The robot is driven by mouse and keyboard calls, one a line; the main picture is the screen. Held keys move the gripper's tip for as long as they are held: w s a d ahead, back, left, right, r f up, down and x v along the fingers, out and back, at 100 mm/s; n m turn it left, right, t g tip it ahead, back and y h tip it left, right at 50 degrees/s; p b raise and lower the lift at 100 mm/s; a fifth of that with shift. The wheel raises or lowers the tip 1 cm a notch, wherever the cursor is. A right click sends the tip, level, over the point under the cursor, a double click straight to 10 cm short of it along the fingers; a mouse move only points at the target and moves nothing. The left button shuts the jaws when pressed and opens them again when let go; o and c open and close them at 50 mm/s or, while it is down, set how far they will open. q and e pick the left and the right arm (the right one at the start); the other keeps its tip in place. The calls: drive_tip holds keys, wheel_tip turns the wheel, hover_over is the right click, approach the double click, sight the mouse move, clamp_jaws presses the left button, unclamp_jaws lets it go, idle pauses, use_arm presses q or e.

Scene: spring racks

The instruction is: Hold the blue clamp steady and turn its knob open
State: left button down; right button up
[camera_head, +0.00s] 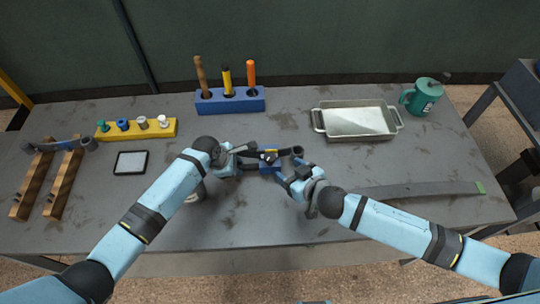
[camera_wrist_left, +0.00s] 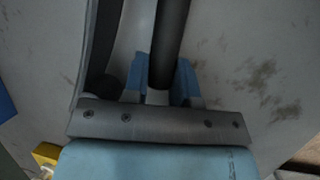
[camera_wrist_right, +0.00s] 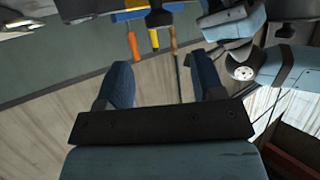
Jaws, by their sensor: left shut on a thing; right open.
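The blue clamp (camera_head: 269,161) is at the middle of the table, with a blue body and dark bars reaching left and right. My left gripper (camera_head: 239,160) is at its left side, shut on a dark round bar (camera_wrist_left: 168,45) that appears to be part of the clamp. My right gripper (camera_head: 287,172) is just to the right of the clamp body, open. In the right wrist view its fingers (camera_wrist_right: 165,85) are wide apart with nothing clearly between them. I cannot tell the knob apart for certain; a dark round end (camera_head: 298,150) shows at the clamp's right.
A blue holder (camera_head: 230,104) with three handled tools stands behind. A yellow rack (camera_head: 150,131), a tablet (camera_head: 131,162) and wooden blocks (camera_head: 62,183) are left. A metal tray (camera_head: 355,120), green mug (camera_head: 424,95) and long grey strip (camera_head: 420,190) are right. The front edge is clear.

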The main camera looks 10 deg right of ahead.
sight(271, 157)
drive_tip(key=x, duration=1)
drive_tip(key=c, duration=0.9)
